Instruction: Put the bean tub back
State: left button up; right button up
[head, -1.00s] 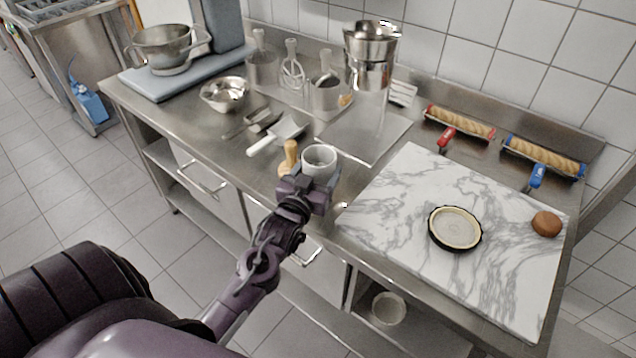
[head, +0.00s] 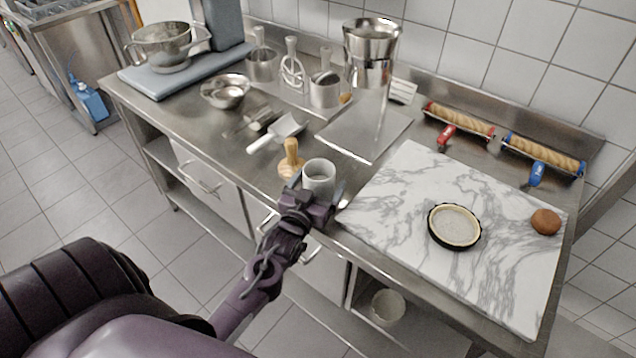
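The bean tub (head: 319,180) looks like a white, round, open-topped cup near the counter's front edge, left of the marble board. My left gripper (head: 318,194) reaches it from the front with a finger on either side and is shut on it. The gripper hides the tub's lower part, so I cannot tell whether its base touches the counter. A black tart tin (head: 455,228) with a pale pastry shell lies on the marble board. My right gripper is not in view.
A wooden-handled tool (head: 291,158) stands just left of the tub. The marble board (head: 400,215) lies to the right, with a brown ball (head: 545,221) on it. A metal vessel (head: 370,55) stands behind. A pale bowl (head: 388,307) is on the shelf below.

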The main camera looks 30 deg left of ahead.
pick_arm(q)
jog(key=shift+s+r, duration=0.1)
jog(key=b+v, duration=0.2)
jog(key=v, duration=0.9)
jog(key=shift+s, duration=0.4)
